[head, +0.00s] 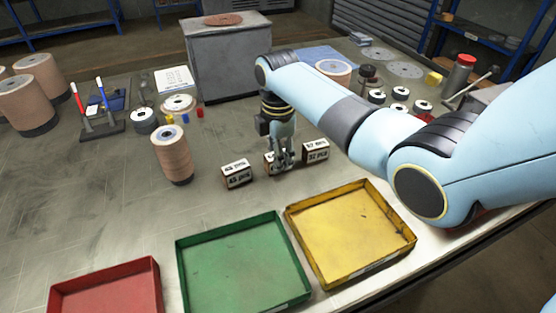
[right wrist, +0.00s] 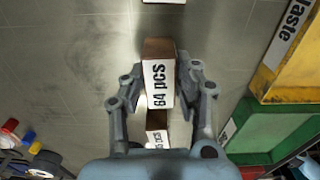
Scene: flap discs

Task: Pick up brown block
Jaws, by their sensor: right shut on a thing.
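Three small brown blocks with white labels stand in a row on the table. My right gripper (head: 283,160) points down at the middle one and is shut on it. The left block (head: 237,174) and the right block (head: 316,151) stand apart on either side. I cannot tell whether the held block touches the table. My left gripper is not in view.
A red tray (head: 152,281), a green tray (head: 183,272) and a yellow tray (head: 295,226) line the front edge, empty where seen. A tan roll (head: 174,155) stands to the left. Several dark-and-white spools lie at the back right. The table's left front is clear.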

